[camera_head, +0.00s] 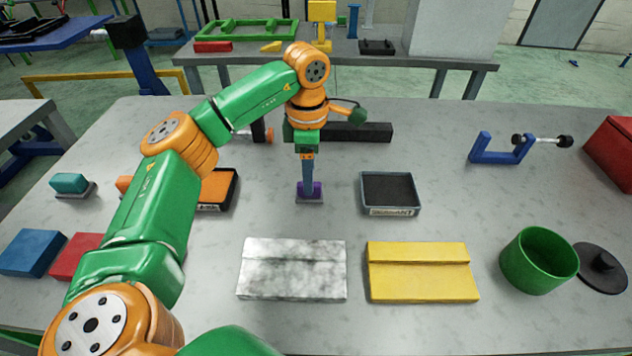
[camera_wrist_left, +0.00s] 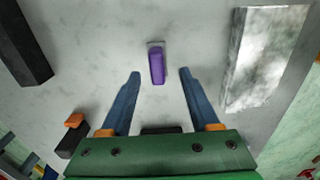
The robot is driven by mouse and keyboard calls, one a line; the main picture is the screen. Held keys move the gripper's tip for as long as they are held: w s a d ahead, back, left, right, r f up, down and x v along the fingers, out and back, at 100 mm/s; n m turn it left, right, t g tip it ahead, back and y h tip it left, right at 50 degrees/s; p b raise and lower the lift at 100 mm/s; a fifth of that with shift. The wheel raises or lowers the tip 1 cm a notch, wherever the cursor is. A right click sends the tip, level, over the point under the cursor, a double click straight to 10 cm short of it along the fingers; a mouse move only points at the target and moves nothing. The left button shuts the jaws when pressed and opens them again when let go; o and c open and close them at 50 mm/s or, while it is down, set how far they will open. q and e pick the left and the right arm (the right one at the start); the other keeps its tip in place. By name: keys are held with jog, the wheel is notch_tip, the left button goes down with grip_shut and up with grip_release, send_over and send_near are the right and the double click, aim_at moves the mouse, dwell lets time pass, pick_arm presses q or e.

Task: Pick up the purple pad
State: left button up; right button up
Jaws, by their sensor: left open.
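The purple pad (camera_head: 311,190) is a small block on a light grey base, standing on the grey table between two trays in the head view. In the left wrist view the purple pad (camera_wrist_left: 157,67) lies upper centre, beyond and between the fingertips. My left gripper (camera_head: 308,180) points down at the pad from above, and its fingers partly cover the pad in the head view. In the left wrist view the left gripper (camera_wrist_left: 160,73) has its two blue fingers spread with nothing between them. My right gripper is not in view.
A grey marbled block (camera_head: 292,270) and a yellow block (camera_head: 420,275) lie in front. A black bar (camera_head: 360,132) lies behind. A green pot (camera_head: 535,262) stands at the right.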

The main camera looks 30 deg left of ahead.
pick_arm(q)
jog(key=f, duration=0.4)
jog(key=shift+a+p, duration=0.2)
jog(key=shift+p, duration=0.15)
jog(key=shift+w+f, duration=0.15)
jog(key=shift+w, duration=0.15)
jog(key=shift+s, duration=0.15)
grip_shut()
